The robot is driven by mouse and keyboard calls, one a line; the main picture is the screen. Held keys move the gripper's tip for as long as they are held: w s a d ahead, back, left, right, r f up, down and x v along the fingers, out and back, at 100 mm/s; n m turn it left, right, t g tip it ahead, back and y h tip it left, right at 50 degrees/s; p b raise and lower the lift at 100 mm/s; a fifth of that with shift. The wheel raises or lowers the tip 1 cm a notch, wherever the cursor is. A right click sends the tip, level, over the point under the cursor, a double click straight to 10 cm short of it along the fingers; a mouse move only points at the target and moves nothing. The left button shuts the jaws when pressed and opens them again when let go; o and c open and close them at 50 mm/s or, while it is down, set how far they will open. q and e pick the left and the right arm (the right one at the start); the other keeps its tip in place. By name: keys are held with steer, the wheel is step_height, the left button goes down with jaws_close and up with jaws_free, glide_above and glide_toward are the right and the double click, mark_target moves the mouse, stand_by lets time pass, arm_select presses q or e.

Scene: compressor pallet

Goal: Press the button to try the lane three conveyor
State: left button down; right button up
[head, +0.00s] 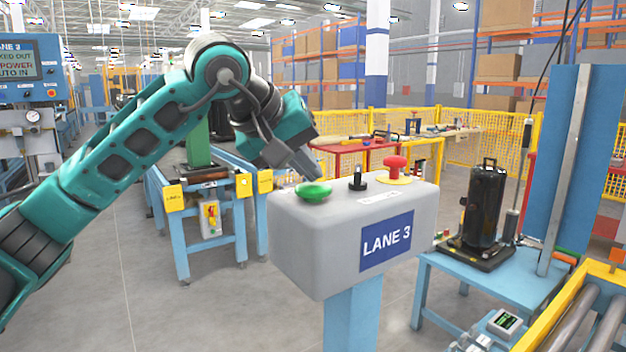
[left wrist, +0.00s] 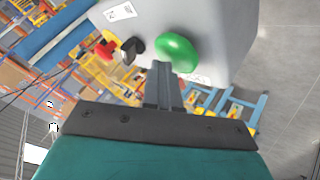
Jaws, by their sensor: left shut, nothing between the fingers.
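The grey LANE 3 control box (head: 320,245) stands on a blue post. On its top are a green mushroom button (head: 314,191), a black selector knob (head: 358,180) and a red mushroom button (head: 394,168) on a yellow ring. My left gripper (head: 316,176) is shut and empty, its fingertips just behind and above the green button. In the left wrist view the shut fingers (left wrist: 162,75) point beside the green button (left wrist: 178,53); I cannot tell whether they touch it. The black knob (left wrist: 131,49) and red button (left wrist: 106,48) lie to its left. My right gripper is not in view.
A blue screen panel (head: 30,65) at far left reads partly "LANE 3", "POWER", "AUTO IN". A black compressor (head: 484,205) stands on a blue table at right, near a roller conveyor (head: 590,325). Yellow fencing (head: 465,150) is behind. Open floor lies left of the box.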

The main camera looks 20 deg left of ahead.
mark_target(307, 186)
arm_select(q)
steer(key=shift+r+p, duration=0.75)
steer(key=shift+r, duration=0.15)
step_height(307, 186, up, 5)
steer(key=p, duration=0.4)
stand_by(0.5)
